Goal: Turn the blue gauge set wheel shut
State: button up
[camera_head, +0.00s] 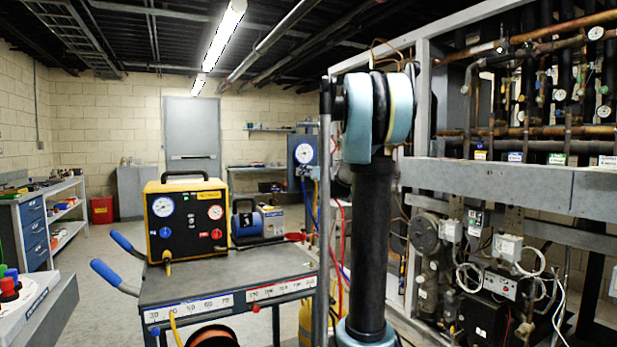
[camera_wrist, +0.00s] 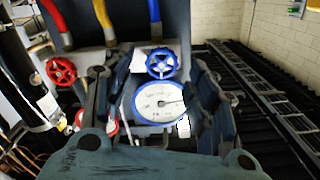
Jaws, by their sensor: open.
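The blue wheel (camera_wrist: 162,63) of the gauge set is a spoked blue handwheel below a blue hose in the wrist view. A blue-rimmed white dial (camera_wrist: 159,102) sits just beneath it. A red wheel (camera_wrist: 61,71) is to its left, under a red hose. My gripper (camera_wrist: 157,61) is open, one dark finger on each side of the blue wheel in the picture. I cannot tell the depth gap or any contact. In the head view, a blue panel with a white dial (camera_head: 305,152) stands behind my arm; its wheels are not distinguishable there.
A cart (camera_head: 230,282) carries a yellow-black gauge box (camera_head: 186,220) and a blue motor unit (camera_head: 258,222). The compressor rack (camera_head: 490,180) with pipes fills the right. Red, yellow and blue hoses (camera_wrist: 154,16) run from the gauge set. Open floor lies behind the cart.

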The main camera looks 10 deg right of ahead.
jog(key=shift+x, duration=1.15)
jog(key=c, duration=1.1)
jog(key=shift+d, duration=0.1)
jog(key=shift+o, duration=0.2)
